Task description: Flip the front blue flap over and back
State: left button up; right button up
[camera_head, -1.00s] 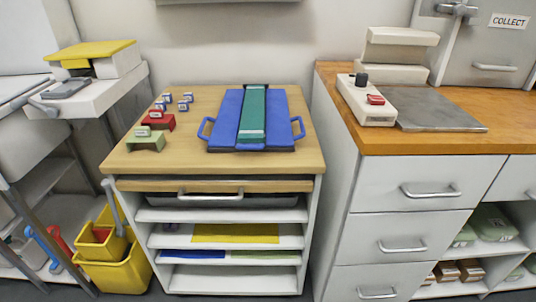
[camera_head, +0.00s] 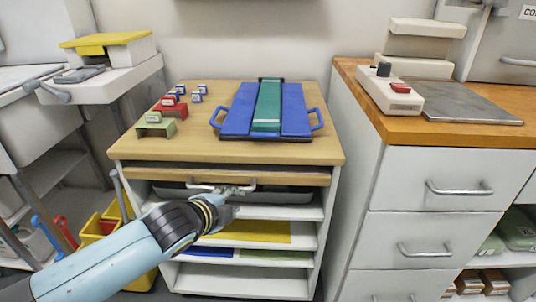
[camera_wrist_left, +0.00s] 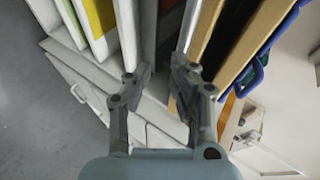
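The folding board lies flat on the wooden top of the cabinet. It has a blue flap (camera_head: 240,110) on the left, a green middle panel (camera_head: 267,105) and a blue flap (camera_head: 297,110) on the right. Blue loop handles stick out at both sides, and part of one shows in the left wrist view (camera_wrist_left: 257,76). My left gripper (camera_head: 240,190) is below the board's level, in front of the cabinet at the drawer handle (camera_head: 205,185). In the wrist view its fingers (camera_wrist_left: 160,75) stand apart; I cannot tell whether they touch the handle. My right gripper is out of view.
Small red (camera_head: 171,107) and green (camera_head: 155,127) stands with labelled blocks sit left of the board. The cabinet's wooden front edge (camera_head: 240,174) overhangs the drawer. A counter (camera_head: 440,122) with a device stands at the right. A yellow bucket (camera_head: 98,228) stands at lower left.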

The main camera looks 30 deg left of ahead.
aim_at(266, 136)
pick_arm(q)
jog(key=w+d+r+m+t+b, duration=0.1)
jog(key=w+r+t+b, duration=0.1)
jog(key=r, duration=0.4)
jog(key=w+d+r+m+t+b, duration=0.1)
jog(key=w+r+t+b, duration=0.1)
jog(key=r, duration=0.5)
jog(key=b+x, duration=0.1)
jog(key=x, duration=1)
jog(key=shift+a+f+b, duration=0.1)
jog(key=shift+b, duration=0.25)
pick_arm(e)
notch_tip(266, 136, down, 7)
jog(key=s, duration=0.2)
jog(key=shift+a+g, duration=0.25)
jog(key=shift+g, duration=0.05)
pick_arm(q)
jog(key=shift+c, duration=0.4)
grip_shut()
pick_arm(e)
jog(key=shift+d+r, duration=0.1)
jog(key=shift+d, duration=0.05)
pick_arm(q)
jog(key=shift+s, duration=0.1)
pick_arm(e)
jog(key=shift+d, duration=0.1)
